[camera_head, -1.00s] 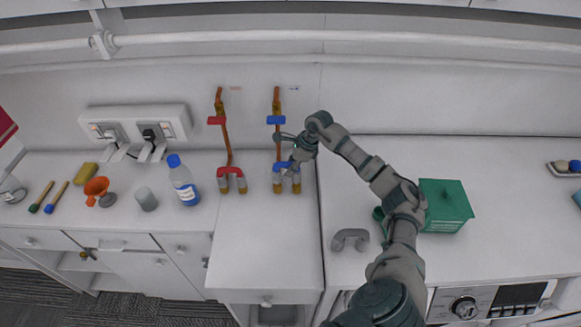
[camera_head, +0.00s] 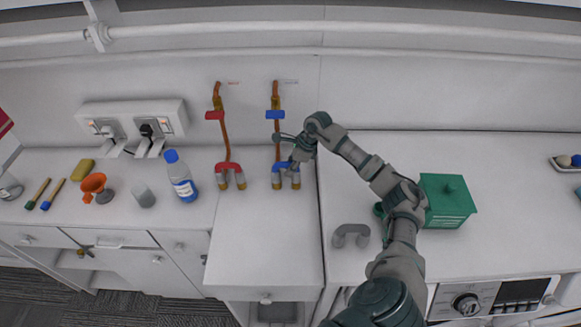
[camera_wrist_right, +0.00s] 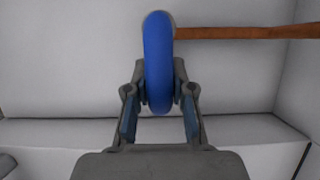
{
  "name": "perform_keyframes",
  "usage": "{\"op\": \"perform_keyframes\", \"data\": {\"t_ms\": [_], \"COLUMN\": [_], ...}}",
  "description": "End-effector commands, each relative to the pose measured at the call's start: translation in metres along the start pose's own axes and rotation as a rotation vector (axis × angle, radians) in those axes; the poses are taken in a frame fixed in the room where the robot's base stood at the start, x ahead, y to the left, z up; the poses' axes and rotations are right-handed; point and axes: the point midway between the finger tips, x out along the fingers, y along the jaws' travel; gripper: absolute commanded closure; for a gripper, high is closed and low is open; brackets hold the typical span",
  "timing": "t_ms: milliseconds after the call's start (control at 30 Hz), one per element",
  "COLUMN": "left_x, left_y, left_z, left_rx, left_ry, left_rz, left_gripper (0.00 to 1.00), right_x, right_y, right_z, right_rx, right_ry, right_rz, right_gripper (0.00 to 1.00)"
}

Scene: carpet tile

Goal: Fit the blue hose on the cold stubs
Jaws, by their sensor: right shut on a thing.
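The blue hose (camera_head: 283,166) is a short arch over the two cold stubs (camera_head: 277,184), which have grey and brass parts, below the copper pipe with the blue handle (camera_head: 276,114). Its ends are at the stub tops; I cannot tell how far they are seated. My right gripper (camera_head: 297,157) reaches in from the right and is shut on the hose's right side. In the right wrist view the blue hose (camera_wrist_right: 158,60) shows edge-on between the two fingers of the gripper (camera_wrist_right: 160,98). My left gripper is not in view.
A red hose (camera_head: 228,168) sits on the neighbouring stubs to the left. A blue-capped bottle (camera_head: 183,180), grey cup (camera_head: 143,196) and orange funnel (camera_head: 94,184) stand further left. A grey arch-shaped piece (camera_head: 350,234) and green box (camera_head: 446,202) are at right. The counter front is clear.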

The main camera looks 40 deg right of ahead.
Motion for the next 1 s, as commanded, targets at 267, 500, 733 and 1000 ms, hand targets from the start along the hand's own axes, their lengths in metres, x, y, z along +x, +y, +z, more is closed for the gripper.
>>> {"op": "perform_keyframes", "data": {"t_ms": [267,500,733,1000], "left_x": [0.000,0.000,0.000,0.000], "left_y": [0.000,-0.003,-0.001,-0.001], "left_z": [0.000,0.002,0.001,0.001], "left_rx": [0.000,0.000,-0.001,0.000], "left_ry": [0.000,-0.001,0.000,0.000], "left_rz": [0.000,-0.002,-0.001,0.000], "left_gripper": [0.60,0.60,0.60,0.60], "right_x": [0.001,-0.004,-0.045,-0.100], "right_y": [0.001,-0.001,-0.002,-0.002], "right_z": [0.001,-0.001,0.000,0.000], "right_rx": [-0.001,-0.001,0.000,-0.001], "right_ry": [-0.002,-0.001,-0.004,-0.003], "right_rz": [0.002,0.001,-0.003,-0.001], "right_gripper": [0.48,0.48,0.48,0.48]}}
